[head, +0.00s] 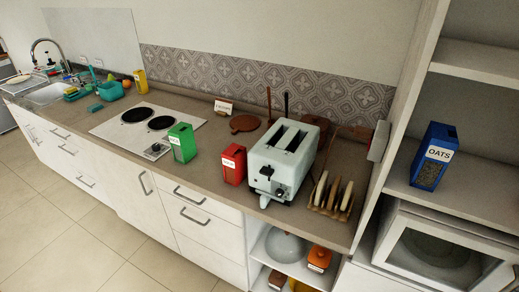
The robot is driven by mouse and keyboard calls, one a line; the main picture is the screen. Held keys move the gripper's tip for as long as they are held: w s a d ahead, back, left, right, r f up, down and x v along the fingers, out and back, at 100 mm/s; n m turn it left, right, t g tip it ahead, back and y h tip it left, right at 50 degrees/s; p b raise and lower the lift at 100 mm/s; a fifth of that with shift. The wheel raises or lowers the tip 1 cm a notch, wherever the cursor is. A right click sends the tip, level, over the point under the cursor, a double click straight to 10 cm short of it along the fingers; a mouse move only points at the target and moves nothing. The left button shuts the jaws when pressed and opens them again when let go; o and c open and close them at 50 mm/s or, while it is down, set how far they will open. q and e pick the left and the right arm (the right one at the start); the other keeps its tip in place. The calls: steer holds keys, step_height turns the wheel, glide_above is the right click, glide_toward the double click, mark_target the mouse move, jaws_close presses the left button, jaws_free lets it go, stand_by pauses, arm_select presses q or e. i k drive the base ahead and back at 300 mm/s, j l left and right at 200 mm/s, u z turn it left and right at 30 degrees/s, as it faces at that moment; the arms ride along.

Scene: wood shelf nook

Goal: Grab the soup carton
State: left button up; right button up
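A red carton (236,161) with a small white label, which seems to read SOUP, stands upright on the counter near its front edge. It is just left of the pale toaster (286,158) and right of a green carton (182,143). The label is too small to read with certainty. Neither of my grippers is in view.
A hob (108,128) and sink (46,94) lie to the left along the counter (210,143). A toast rack (332,196) stands right of the toaster. A blue OATS carton (435,156) sits on the right shelf above a microwave (440,256). The floor (105,226) in front is clear.

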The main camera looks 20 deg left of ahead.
mark_target(235, 158)
steer(key=u, duration=0.85)
steer(key=i+j, duration=0.15)
steer(key=j, duration=0.2)
steer(key=i+j+z, duration=0.15)
steer(key=j, duration=0.2)
steer(key=i+j, duration=0.2)
steer(key=j, duration=0.15)
steer(key=i+j+z, duration=0.15)
steer(key=j, duration=0.25)
